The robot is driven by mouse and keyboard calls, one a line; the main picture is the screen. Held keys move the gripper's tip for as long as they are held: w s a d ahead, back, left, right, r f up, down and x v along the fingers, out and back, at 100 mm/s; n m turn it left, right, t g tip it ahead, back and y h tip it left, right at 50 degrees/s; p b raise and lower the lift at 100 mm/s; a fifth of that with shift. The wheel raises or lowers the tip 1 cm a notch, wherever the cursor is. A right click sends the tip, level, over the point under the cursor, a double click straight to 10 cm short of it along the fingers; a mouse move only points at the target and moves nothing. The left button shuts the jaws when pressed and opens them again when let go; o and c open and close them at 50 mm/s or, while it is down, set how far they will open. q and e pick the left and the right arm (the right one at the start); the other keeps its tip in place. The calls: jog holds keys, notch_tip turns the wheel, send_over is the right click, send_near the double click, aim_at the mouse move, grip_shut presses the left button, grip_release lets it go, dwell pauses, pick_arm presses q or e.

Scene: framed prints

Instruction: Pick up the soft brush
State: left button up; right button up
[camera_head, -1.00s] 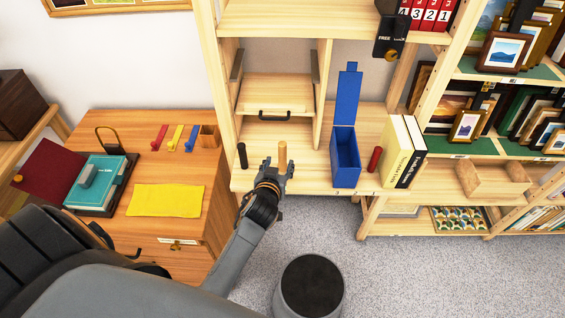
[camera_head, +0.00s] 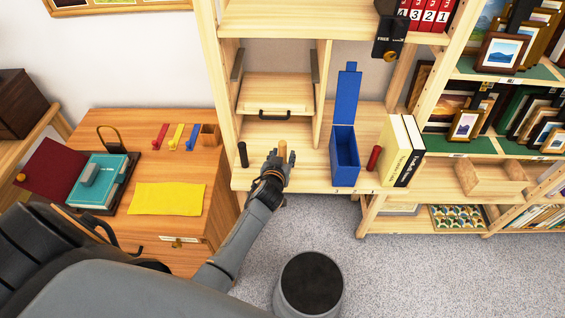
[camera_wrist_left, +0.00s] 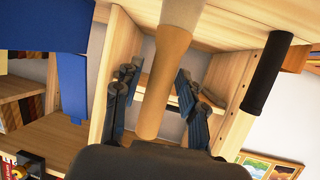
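A slim upright wooden-handled piece, which looks like the soft brush (camera_head: 282,149), stands at the front of the light wooden shelf. In the left wrist view the brush (camera_wrist_left: 165,75) is a tan tapered handle with a paler part at one end. My left gripper (camera_head: 281,160) reaches it from the front. Its dark fingers (camera_wrist_left: 158,95) lie on either side of the handle, and gaps show between fingers and handle, so the gripper looks open around it. The brush's lower part is hidden by the gripper in the head view. My right gripper is not in view.
A black cylinder (camera_head: 243,155) stands left of the brush. A blue open box (camera_head: 345,160), a red cylinder (camera_head: 374,158) and upright books (camera_head: 401,150) stand to the right. A drawer (camera_head: 275,97) is behind. A wooden desk (camera_head: 150,222) with a yellow cloth (camera_head: 167,199) is at left.

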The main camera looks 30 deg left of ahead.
pick_arm(q)
grip_shut()
